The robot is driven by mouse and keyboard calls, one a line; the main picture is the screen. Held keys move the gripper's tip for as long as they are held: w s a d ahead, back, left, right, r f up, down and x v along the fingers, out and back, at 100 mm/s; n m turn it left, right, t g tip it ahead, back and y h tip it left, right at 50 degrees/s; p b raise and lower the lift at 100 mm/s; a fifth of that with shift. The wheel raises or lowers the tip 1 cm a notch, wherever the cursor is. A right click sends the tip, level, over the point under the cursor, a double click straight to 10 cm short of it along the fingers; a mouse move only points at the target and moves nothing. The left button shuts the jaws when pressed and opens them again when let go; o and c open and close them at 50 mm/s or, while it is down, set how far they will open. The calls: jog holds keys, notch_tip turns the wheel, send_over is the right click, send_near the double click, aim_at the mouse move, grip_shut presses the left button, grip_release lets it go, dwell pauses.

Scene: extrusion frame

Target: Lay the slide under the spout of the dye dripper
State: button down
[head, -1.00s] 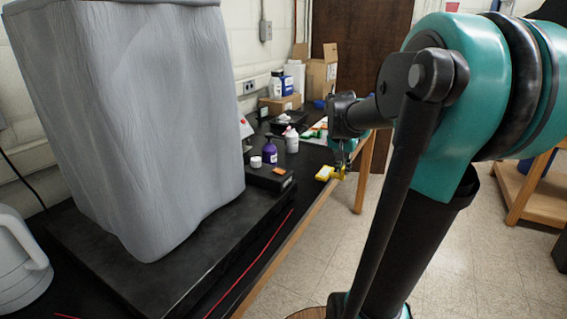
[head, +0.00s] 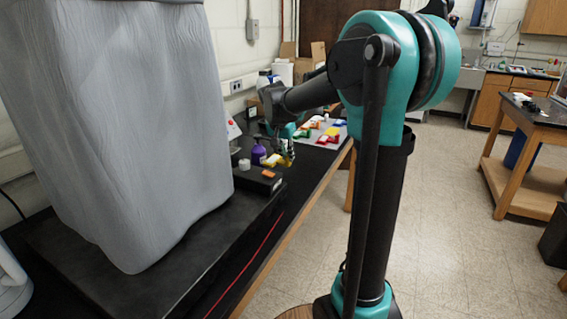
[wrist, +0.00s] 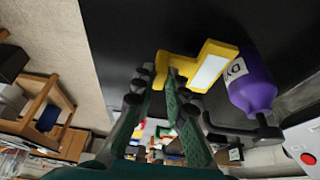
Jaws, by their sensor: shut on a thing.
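My gripper (wrist: 162,76) is shut on a yellow piece with a white face (wrist: 209,73), which looks to be the slide, and holds it by its narrow end. In the head view the gripper (head: 284,150) and the yellow slide (head: 287,161) are small, over the black bench. The purple bottle (wrist: 252,84) with a partly readable "DY" label appears to be the dye dripper. It stands just right of the slide in the wrist view and just left of it in the head view (head: 258,155).
A black box (head: 258,180) with an orange piece on top and a white pot (head: 244,165) stand in front of the bottle. A large grey covered object (head: 120,130) fills the left. Coloured items (head: 325,132) lie farther back.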

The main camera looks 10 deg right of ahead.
aim_at(284, 163)
jog(key=shift+w+a, duration=0.3)
jog(key=shift+a, duration=0.15)
jog(key=shift+w+a+f, duration=0.15)
jog(key=shift+f, duration=1.65)
jog(key=shift+f, duration=0.1)
jog(key=c, duration=1.5)
grip_release()
jog(key=shift+c, duration=0.2)
jog(key=v, duration=1.2)
jog(key=shift+r, duration=0.2)
